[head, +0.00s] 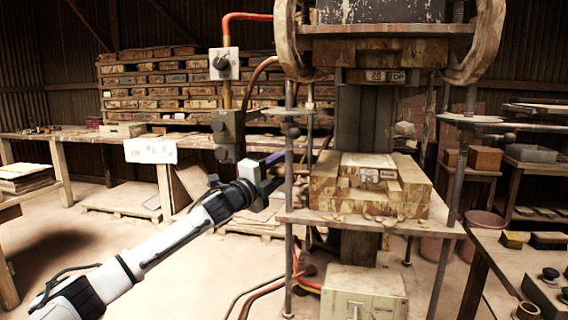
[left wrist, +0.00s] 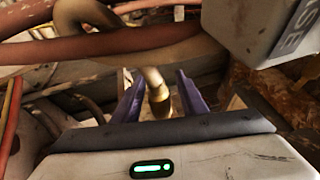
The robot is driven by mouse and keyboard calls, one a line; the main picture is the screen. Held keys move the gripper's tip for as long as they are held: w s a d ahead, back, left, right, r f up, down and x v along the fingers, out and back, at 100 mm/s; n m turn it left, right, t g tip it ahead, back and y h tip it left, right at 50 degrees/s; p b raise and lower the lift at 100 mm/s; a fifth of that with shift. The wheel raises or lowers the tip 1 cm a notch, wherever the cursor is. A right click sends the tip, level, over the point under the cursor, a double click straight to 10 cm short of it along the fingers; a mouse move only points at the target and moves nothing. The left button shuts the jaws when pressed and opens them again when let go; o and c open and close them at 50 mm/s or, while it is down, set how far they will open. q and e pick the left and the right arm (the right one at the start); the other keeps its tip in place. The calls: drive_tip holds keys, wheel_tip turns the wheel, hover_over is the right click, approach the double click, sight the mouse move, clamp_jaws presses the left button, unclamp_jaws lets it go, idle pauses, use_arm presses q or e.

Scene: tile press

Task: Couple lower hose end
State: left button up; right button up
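My left gripper (head: 277,158) reaches from the left to the near-left post of the press in the head view, its purple fingers pointing right. In the left wrist view, the left gripper (left wrist: 157,98) has its two purple fingers apart. A tan tube with a brass-coloured end (left wrist: 158,101), which looks like the hose end, hangs between them with a gap visible on either side. The same end cannot be made out in the head view. Its coupling point cannot be told for sure. My right gripper is in neither view.
A reddish hose (left wrist: 100,47) crosses above the fingers in the left wrist view, beside a grey labelled box (left wrist: 265,30). The press table (head: 420,226) bears a tile mould (head: 325,185). Red and dark hoses (head: 297,262) hang below. A control box (head: 362,295) stands under the press.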

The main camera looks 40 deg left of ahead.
sight(296, 186)
use_arm(q)
drive_tip(key=shift+w, duration=0.1)
clamp_jaws()
drive_tip(key=d, duration=0.1)
drive_tip(key=w+d, duration=0.1)
drive_tip(key=d+p, duration=0.1)
drive_tip(key=shift+w, duration=0.3)
unclamp_jaws()
drive_tip(key=shift+d, duration=0.1)
